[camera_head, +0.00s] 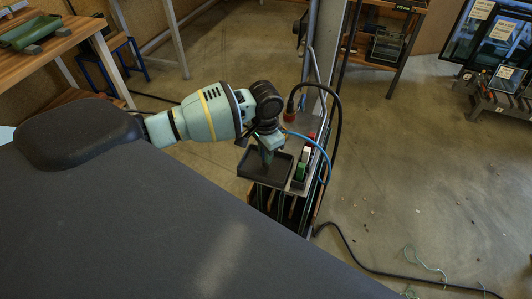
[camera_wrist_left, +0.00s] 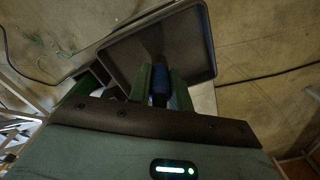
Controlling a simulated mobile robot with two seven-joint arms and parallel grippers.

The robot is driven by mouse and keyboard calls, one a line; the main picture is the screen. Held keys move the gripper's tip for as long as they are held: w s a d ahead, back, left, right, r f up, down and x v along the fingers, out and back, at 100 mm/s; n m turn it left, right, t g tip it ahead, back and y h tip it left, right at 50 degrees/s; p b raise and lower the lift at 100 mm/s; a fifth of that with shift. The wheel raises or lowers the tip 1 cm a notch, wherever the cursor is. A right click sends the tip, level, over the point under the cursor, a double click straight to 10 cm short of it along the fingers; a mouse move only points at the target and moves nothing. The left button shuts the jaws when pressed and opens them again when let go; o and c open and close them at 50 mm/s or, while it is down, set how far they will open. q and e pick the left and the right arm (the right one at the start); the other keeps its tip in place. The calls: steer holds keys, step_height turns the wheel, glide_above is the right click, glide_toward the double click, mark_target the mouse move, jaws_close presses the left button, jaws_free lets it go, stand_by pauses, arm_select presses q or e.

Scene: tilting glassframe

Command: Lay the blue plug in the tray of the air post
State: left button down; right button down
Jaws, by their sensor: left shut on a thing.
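The blue plug (camera_wrist_left: 160,84) sits between the two green fingers of my left gripper (camera_wrist_left: 160,76) in the left wrist view. The gripper is shut on it. In the head view my left gripper (camera_head: 268,157) points down over the dark, shallow tray (camera_head: 256,171) of the air post. The plug is hidden or too small to make out there. In the left wrist view the tray (camera_wrist_left: 195,48) lies just beyond the fingertips, with its visible floor empty. I cannot tell whether the plug touches it. My right gripper is not in view.
A blue hose (camera_head: 318,147) and a black hose (camera_head: 338,110) loop beside the post. A green item (camera_head: 301,170) and a white one stand right of the tray. A wooden bench (camera_head: 60,38) is at upper left. The floor to the right is mostly clear.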

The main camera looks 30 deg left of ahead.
arm_select(q)
steer(key=shift+f, duration=0.4)
steer(key=shift+f, duration=0.2)
steer(key=c, duration=1.3)
jaws_free()
steer(key=shift+r, duration=0.15)
step_height(320, 180, up, 11)
steer(key=shift+f+p, duration=0.1)
steer(key=shift+p, duration=0.45)
steer(key=shift+r, duration=0.7)
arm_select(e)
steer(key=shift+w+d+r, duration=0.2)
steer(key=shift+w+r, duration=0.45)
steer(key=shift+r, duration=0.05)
